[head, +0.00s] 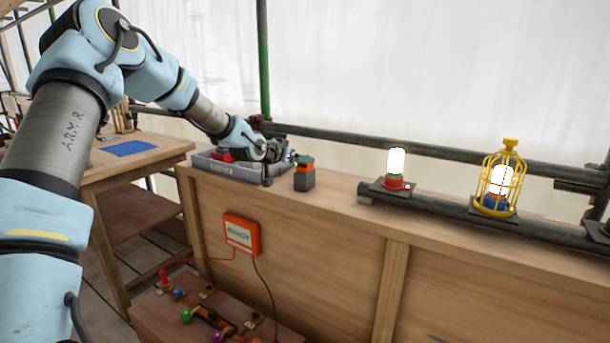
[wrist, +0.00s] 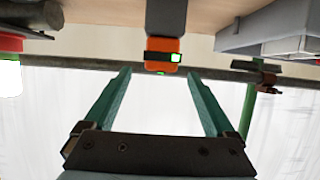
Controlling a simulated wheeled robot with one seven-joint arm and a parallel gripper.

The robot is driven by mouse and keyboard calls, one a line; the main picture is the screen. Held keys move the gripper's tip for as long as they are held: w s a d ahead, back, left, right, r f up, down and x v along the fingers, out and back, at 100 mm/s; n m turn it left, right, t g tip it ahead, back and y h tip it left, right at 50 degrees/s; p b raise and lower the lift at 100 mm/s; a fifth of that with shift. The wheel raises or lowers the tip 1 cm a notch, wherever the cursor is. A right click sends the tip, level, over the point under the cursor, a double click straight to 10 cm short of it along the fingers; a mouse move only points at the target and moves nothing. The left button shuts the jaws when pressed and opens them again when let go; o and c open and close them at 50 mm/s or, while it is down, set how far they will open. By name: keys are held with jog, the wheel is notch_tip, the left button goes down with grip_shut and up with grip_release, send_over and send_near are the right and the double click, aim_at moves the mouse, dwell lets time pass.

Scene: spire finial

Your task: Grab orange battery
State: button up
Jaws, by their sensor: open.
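The orange battery (head: 304,165) sits upright in the top of a dark grey block (head: 304,181) on the wooden ledge. In the wrist view the orange battery (wrist: 160,50) has a black band and a small green light. My gripper (head: 294,158) is just left of the battery in the head view. In the wrist view my gripper (wrist: 160,72) is open, with its teal fingers apart. The battery lies ahead, roughly midway between the fingertips. Nothing is held.
A grey tray (head: 205,166) with a red item stands left of the block. A lit lamp with a red base (head: 396,183) and a yellow caged lamp (head: 503,177) stand to the right. A dark rail (head: 400,158) runs behind the ledge. The ledge between block and lamp is clear.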

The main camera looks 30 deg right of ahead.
jog(key=shift+p+x, duration=0.85)
jog(key=shift+x, duration=1.75)
grip_shut()
